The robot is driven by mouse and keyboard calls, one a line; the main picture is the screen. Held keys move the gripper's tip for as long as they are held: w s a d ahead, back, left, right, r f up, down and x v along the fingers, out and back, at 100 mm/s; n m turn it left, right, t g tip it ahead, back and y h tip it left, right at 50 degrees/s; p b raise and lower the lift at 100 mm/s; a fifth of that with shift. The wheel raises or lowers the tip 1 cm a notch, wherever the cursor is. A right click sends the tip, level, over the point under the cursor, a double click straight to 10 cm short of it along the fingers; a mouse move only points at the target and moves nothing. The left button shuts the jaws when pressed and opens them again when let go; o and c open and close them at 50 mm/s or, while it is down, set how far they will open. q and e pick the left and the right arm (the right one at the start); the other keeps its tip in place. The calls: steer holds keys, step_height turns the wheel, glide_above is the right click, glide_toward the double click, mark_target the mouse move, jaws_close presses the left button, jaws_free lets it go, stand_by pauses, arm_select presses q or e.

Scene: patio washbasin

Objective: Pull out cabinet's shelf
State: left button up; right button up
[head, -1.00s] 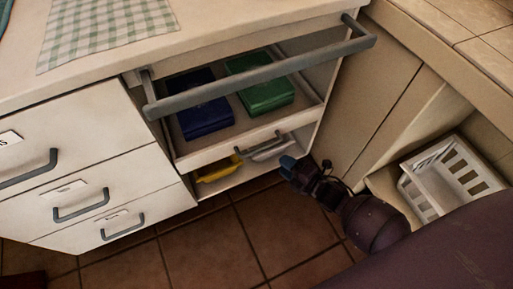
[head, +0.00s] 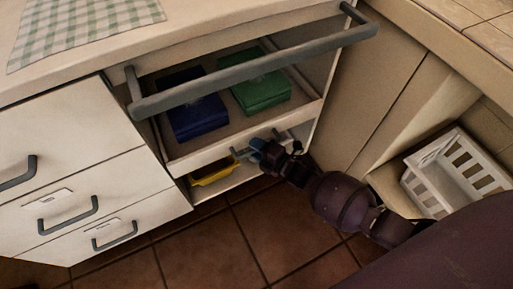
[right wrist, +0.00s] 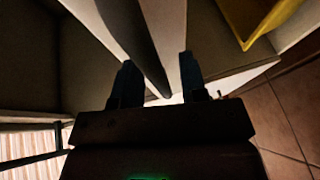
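The cabinet's shelf (head: 202,152) is a pale pull-out tray inside the open cabinet, holding a blue box (head: 197,118) and a green box (head: 262,92). A grey bar handle (head: 238,153) shows at its front, partly hidden by my right gripper (head: 258,149). In the right wrist view, my right gripper (right wrist: 157,65) has its two fingers apart. A dark bar (right wrist: 142,48), apparently the handle, runs toward the gap between them; I cannot tell whether they touch it. My left gripper is not in view.
A large grey bar (head: 255,72) crosses the cabinet opening above the shelf. A yellow tray (head: 212,176) sits below, also seen in the right wrist view (right wrist: 252,18). Closed drawers (head: 75,205) stand left, a white basket (head: 440,180) right. The tiled floor (head: 250,235) in front is clear.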

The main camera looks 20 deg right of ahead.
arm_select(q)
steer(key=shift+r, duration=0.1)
arm_select(e)
jaws_close()
stand_by(0.3)
